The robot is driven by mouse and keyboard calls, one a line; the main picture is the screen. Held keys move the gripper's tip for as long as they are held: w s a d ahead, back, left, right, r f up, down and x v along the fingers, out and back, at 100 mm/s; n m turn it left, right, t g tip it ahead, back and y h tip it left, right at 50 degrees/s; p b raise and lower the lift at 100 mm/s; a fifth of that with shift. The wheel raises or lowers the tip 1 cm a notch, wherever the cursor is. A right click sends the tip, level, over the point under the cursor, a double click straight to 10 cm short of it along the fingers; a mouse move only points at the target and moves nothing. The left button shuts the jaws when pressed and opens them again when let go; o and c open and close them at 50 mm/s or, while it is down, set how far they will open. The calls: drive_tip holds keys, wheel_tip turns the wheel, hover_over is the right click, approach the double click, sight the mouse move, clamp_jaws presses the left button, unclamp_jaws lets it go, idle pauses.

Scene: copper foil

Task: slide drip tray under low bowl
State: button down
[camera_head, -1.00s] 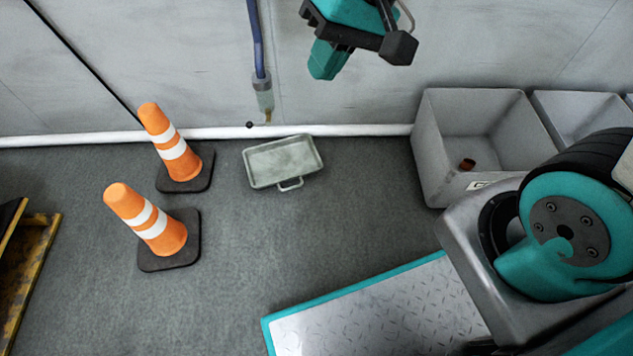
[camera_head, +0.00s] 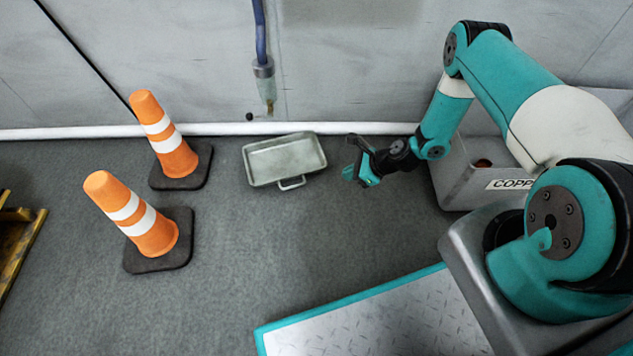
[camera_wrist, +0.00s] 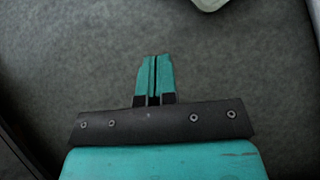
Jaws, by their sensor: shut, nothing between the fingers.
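The drip tray (camera_head: 284,158) is a shallow pale grey-green tray on the floor near the back wall, with a wire handle on its near side. A corner of it shows at the top of the wrist view (camera_wrist: 208,3). A clear bowl-like fitting (camera_head: 264,84) with a brassy tip hangs on the blue pipe at the wall, above the tray's far edge. My gripper (camera_head: 352,174) is to the right of the tray, apart from it. In the wrist view its teal fingers (camera_wrist: 155,62) are together, with nothing between them and bare floor beyond.
Two orange and white cones (camera_head: 138,220) (camera_head: 165,140) stand left of the tray. A grey bin (camera_head: 462,180) with a partly hidden label stands right, behind my arm. A yellow-edged object (camera_head: 22,240) is at the far left. The floor in front of the tray is clear.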

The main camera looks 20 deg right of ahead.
drive_tip(key=b+x, duration=0.2)
drive_tip(key=x, duration=0.1)
drive_tip(key=b+x, duration=0.2)
drive_tip(key=x, duration=0.2)
drive_tip(key=b+x, duration=0.2)
drive_tip(key=x, duration=0.1)
drive_tip(key=shift+s+f+b, duration=0.15)
drive_tip(key=shift+f+b, duration=0.2)
drive_tip(key=shift+f, duration=0.3)
drive_tip(key=shift+w+a+r+b, duration=0.15)
drive_tip(key=shift+w+a+b, duration=0.6)
drive_tip(key=shift+a, duration=0.25)
drive_tip(key=shift+w+a+r, duration=0.25)
drive_tip(key=shift+w+a, duration=0.1)
drive_tip(key=shift+a, duration=0.2)
